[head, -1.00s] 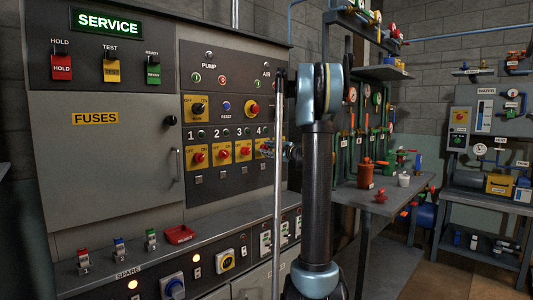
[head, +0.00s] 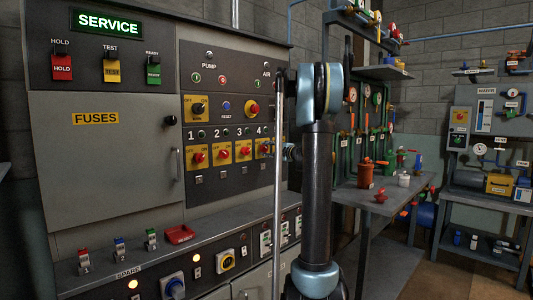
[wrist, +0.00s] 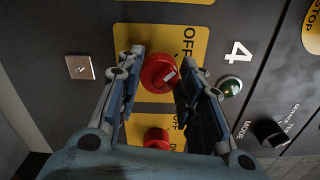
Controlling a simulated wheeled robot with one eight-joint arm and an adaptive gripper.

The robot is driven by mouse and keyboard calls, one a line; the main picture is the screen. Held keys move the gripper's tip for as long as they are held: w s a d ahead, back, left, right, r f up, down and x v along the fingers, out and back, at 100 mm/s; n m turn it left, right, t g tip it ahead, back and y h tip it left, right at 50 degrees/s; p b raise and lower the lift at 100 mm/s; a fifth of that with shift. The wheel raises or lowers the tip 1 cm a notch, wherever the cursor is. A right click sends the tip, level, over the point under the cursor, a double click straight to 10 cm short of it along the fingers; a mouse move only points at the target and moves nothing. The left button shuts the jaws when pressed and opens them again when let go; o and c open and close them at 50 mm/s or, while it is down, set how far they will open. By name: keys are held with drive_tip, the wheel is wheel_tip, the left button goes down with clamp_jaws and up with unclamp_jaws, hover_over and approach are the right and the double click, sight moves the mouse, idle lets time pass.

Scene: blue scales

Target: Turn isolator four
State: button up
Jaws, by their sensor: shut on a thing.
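Isolator four is a red round knob (wrist: 158,73) on a yellow plate, beside the number 4 (wrist: 237,50) in the wrist view. Its white mark slants between the plate's ends, with OFF printed beside it. My gripper (wrist: 163,80) has a finger on either side of the knob and is shut on it. In the head view isolator four (head: 264,147) is the rightmost of the numbered row, partly covered by my gripper (head: 272,149) and arm.
Isolator three (head: 242,149) is close on the left, and its red knob (wrist: 157,138) shows below in the wrist view. A green lamp (wrist: 231,86) is beside the 4. Black selector switches (wrist: 272,132) lie at the right. A bench (head: 400,196) stands right of my arm.

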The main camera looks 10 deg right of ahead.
drive_tip(key=shift+s+a+f, duration=0.15)
drive_tip(key=shift+a, duration=0.05)
drive_tip(key=o, duration=1)
drive_tip(key=shift+c, duration=0.2)
drive_tip(key=shift+o, duration=0.5)
drive_tip(key=shift+d, duration=0.1)
drive_tip(key=shift+d, duration=0.1)
drive_tip(key=v, duration=1.1)
drive_tip(key=shift+s+d, duration=0.15)
drive_tip(key=shift+s, duration=0.1)
